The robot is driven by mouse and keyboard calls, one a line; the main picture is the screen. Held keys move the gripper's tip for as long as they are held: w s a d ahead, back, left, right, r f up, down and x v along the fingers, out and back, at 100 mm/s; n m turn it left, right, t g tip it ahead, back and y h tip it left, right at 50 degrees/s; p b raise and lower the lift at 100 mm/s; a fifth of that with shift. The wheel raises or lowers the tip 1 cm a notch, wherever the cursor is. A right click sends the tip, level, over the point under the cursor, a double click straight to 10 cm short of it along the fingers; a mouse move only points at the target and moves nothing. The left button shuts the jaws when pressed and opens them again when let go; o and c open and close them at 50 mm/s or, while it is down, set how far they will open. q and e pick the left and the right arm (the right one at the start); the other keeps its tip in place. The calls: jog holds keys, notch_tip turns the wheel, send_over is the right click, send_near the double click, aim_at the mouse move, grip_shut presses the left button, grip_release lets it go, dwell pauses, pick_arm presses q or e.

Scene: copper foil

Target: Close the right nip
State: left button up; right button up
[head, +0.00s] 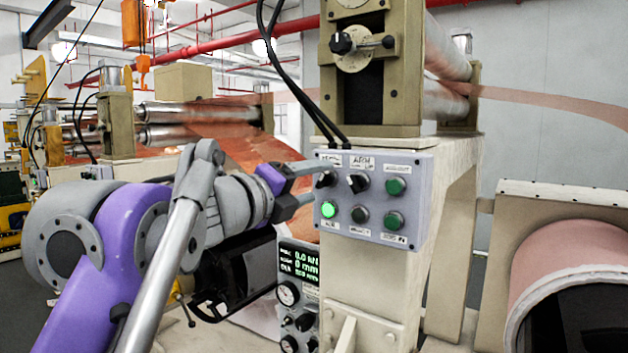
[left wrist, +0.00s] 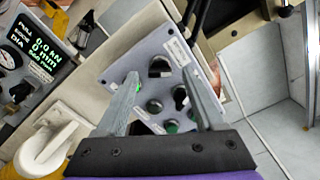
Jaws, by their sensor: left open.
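A grey control panel (head: 383,223) is mounted on the cream machine stand. Its top row has a left black selector knob (head: 326,179), a second black knob (head: 357,183) and a green button (head: 395,187). Below are a lit green lamp (head: 328,209) and two darker green ones. My left gripper (head: 317,182) is open at the panel's left edge. In the left wrist view the left knob (left wrist: 159,67) appears between the fingertips; I cannot tell whether they touch it. The labels are too blurred to read surely. Steel rollers (head: 448,55) carry copper foil above the stand. My right gripper is not in view.
A gauge box with a green-text display (head: 299,262) stands below and left of the panel. Black cables (head: 300,95) hang down behind the panel's top. A large copper roll (head: 575,265) sits at the right. More rollers (head: 175,115) stand at the left back.

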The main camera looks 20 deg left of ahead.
pick_arm(q)
jog(key=shift+w+d, duration=0.15)
jog(key=shift+w, duration=0.25)
jog(key=shift+c, duration=0.3)
grip_shut()
